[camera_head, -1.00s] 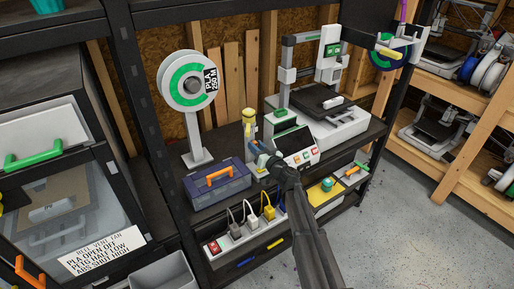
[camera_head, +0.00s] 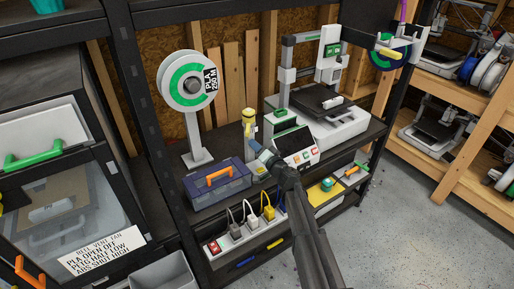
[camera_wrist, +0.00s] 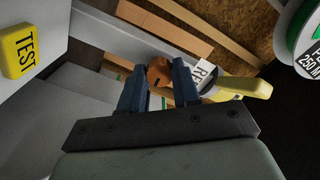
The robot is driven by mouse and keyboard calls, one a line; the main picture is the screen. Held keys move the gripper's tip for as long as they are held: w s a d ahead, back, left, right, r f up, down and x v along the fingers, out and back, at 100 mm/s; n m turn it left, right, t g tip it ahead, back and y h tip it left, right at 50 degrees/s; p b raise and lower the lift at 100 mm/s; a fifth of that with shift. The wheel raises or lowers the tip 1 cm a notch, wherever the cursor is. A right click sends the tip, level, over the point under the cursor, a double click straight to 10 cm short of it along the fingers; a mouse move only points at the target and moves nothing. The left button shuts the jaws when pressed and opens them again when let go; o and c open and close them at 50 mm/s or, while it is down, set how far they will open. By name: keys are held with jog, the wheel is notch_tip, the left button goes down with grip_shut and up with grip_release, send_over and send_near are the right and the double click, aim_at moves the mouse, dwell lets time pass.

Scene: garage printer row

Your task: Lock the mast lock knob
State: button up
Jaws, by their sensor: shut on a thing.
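An orange knob (camera_wrist: 158,72), apparently the mast lock knob, shows in the wrist view between the tips of my gripper's two blue fingers. My gripper (camera_wrist: 159,82) is shut on this knob. The fingers hide part of its sides, and its lock state cannot be read. In the head view my gripper (camera_head: 254,147) is at the front of the shelf, left of the white printer (camera_head: 340,124). The knob cannot be made out there.
In the wrist view, a yellow lever (camera_wrist: 243,88) with a white label is right of the fingers, and a yellow TEST block (camera_wrist: 19,50) is at the left. In the head view, a blue toolbox (camera_head: 218,184), a spool stand (camera_head: 194,132) and a power strip (camera_head: 246,232) are near my arm.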

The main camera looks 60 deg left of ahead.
jog(key=shift+m, duration=0.5)
jog(key=o, duration=1.1)
jog(key=shift+c, duration=0.2)
jog(key=d, duration=1.4)
